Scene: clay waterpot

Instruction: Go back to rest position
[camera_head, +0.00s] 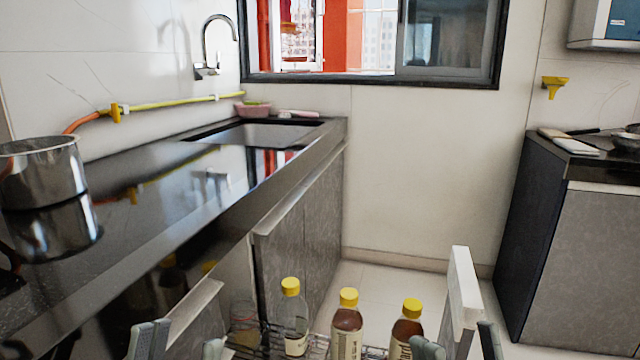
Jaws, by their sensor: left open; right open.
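My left gripper (181,345) shows at the bottom edge, left of the middle, with its fingertips apart and nothing visible between them. My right gripper (458,345) shows at the bottom edge, right of the middle. Its fingertips are also apart, near the lower end of a pale upright panel (464,290); I cannot tell whether they touch it. Only the tips of both grippers are in the picture. Three yellow-capped bottles stand between the two grippers: a clear one (295,325) and two brown ones (347,328) (408,325). No clay waterpot is in view.
The bottles stand in a pulled-out wire rack (318,345) below the dark counter (150,225). A metal pot (42,172) sits on the counter at the left, with a sink (255,135) farther back. Another cabinet (575,250) stands at the right. Bare floor (385,285) lies between.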

